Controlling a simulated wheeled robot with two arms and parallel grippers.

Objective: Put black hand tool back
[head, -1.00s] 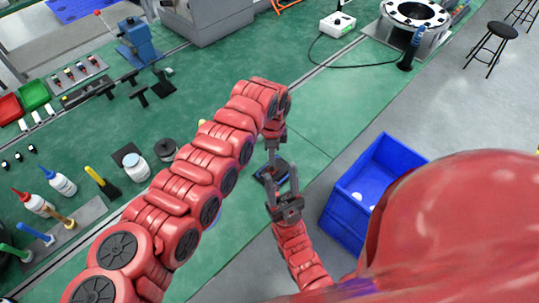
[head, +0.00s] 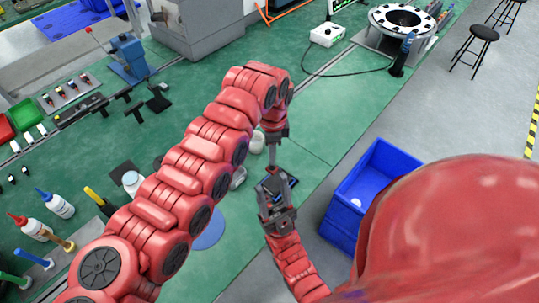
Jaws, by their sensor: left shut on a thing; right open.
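My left gripper (head: 272,158) points down over the green bench, its narrow grey fingers close together. A small black thing (head: 278,182) with blue and orange marks is at its fingertips; this seems to be the black hand tool, though its shape is hard to make out. My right gripper (head: 276,198) is just below, open, fingers pointing up on either side of the black thing. I cannot tell whether they touch it. My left arm hides part of the bench.
A blue bin (head: 352,212) stands right of my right gripper. Bottles (head: 57,204), a blue vise (head: 129,57) and black tools (head: 80,109) are on the left bench. A white box (head: 328,35) with a cable lies at the back. Bare green bench (head: 325,110) lies beyond the grippers.

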